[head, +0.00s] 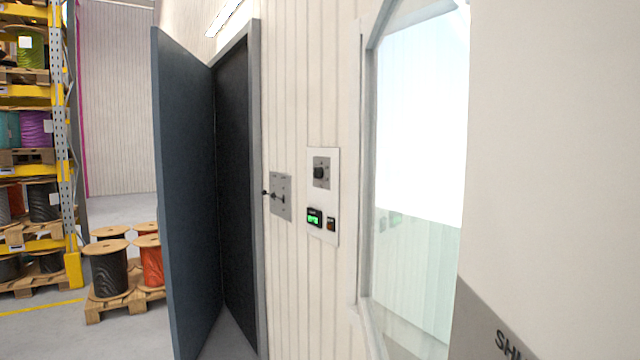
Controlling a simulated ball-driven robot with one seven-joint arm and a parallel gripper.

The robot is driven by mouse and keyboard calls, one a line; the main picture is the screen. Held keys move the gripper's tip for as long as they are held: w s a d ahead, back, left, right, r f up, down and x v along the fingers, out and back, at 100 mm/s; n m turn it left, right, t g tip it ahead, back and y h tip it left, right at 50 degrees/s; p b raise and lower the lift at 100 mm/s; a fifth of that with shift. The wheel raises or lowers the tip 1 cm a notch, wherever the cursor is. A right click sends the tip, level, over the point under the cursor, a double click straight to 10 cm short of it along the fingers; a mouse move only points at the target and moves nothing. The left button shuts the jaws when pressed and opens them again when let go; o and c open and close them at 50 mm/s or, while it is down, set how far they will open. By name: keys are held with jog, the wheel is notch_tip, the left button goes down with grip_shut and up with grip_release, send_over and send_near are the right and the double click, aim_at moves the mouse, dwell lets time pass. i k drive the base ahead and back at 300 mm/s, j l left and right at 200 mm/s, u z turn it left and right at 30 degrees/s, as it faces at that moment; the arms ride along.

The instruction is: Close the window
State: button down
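The window (366,190) is in the wall at the right of the head view, seen at a steep angle. It has a pale grey frame and clear, slightly greenish glass (415,270). Bright white shows through its upper part, and faint ribbed wall shapes show in the lower glass. Its right side is hidden behind a large cream panel, so its handle and far edge do not show. I cannot tell from this view how far the sash stands open. My gripper is not in view.
The cream panel (560,130) with partial dark lettering fills the right. A control plate (323,238) and a grey switch plate (281,197) are on the wall. A dark blue door (186,200) stands open. Cable reels (108,268) on pallets and a yellow rack (58,100) stand left.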

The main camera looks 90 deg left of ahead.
aim_at(549, 261)
jog(key=k+u, duration=0.1)
jog(key=u, duration=0.35)
jog(key=k+j+u, duration=0.1)
jog(key=u, duration=0.35)
jog(key=k+j+u, duration=0.1)
jog(key=u, duration=0.3)
jog(key=i+l+u, duration=0.15)
jog(key=i+u, duration=0.2)
jog(key=i, duration=0.1)
